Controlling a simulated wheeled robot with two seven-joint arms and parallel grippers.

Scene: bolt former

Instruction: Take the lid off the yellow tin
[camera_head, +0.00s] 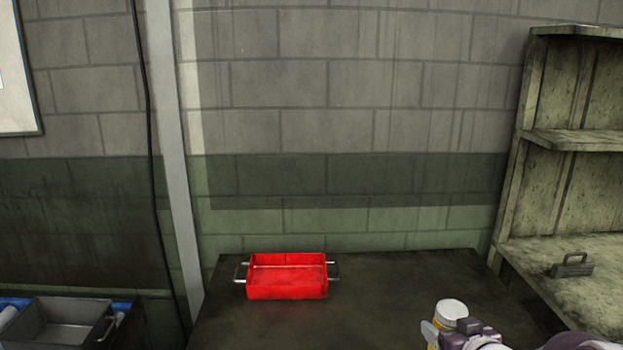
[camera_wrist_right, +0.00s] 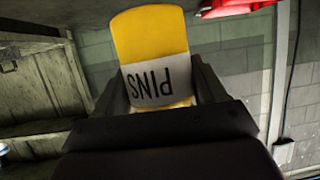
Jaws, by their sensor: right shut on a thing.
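The yellow tin (camera_wrist_right: 151,35) has a white label reading PINS, which appears upside down in the right wrist view. Its yellow body fills the upper middle of that view. In the head view, the white lid (camera_head: 451,308) shows at the lower right, on top of the tin. My right gripper (camera_head: 446,328) is shut on the tin, with one finger on each side of it, as the wrist view also shows (camera_wrist_right: 157,82). The tin's lid end is hidden by the gripper in the wrist view. My left gripper is not in view.
A red tray (camera_head: 287,292) with metal handles sits on the dark table (camera_head: 345,325), left of the tin. The table between them is clear. A shelf unit (camera_head: 582,140) stands at the right, with a small grey object (camera_head: 572,268) on it. A grey bin (camera_head: 68,325) is at lower left.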

